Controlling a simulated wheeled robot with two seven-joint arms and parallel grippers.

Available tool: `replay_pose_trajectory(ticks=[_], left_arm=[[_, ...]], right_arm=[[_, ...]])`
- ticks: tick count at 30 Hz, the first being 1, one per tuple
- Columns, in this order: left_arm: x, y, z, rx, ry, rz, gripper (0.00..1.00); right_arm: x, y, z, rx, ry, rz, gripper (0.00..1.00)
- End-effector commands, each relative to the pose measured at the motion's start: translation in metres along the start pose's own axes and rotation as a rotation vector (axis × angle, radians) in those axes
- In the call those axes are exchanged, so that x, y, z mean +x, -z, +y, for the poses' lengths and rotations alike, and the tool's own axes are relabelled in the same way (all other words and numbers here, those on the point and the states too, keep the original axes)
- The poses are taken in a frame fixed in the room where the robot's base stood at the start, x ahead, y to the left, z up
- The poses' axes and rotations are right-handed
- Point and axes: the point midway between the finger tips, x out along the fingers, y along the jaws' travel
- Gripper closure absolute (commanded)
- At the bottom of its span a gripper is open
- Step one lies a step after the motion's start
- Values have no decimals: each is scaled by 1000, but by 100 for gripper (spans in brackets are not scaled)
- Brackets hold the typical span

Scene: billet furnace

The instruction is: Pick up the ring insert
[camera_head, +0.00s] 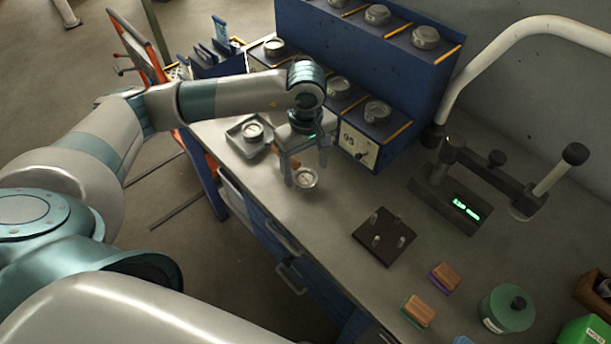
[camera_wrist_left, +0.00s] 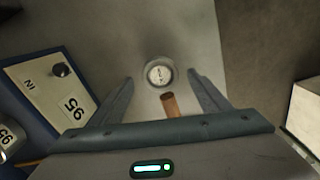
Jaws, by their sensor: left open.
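The ring insert appears to be the small round metal piece (camera_head: 305,178) on the bench, under my left gripper. In the left wrist view the round piece (camera_wrist_left: 159,73) lies just beyond and between the fingertips, with a pale marked face. My left gripper (camera_head: 306,180) points down over it, fingers apart and empty; the fingers also show in the left wrist view (camera_wrist_left: 161,82). A short brown cylinder (camera_wrist_left: 171,104) shows between the fingers, nearer the palm. Whether the fingers reach down beside the round piece is hard to tell. My right gripper is out of view.
A tray (camera_head: 236,143) with a similar round piece (camera_head: 252,131) stands left of the gripper. A blue rack (camera_head: 398,75) with several round pieces stands behind. A dark pegged plate (camera_head: 384,250) and a gauge with a green display (camera_head: 447,208) are to the right.

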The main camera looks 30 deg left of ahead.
Motion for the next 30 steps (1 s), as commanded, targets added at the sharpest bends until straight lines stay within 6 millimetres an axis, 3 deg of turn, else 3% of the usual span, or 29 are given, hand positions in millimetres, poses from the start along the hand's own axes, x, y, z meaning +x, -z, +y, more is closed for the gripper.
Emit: replay_pose_trajectory(ticks=[1,9,23,30], left_arm=[[2,-1,-2,0,4,-1,30],[27,0,-1,0,1,0,30],[28,0,0,0,0,1,30],[28,0,0,0,0,1,88]], right_arm=[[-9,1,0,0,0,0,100],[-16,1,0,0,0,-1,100],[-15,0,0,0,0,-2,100],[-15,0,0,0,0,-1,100]])
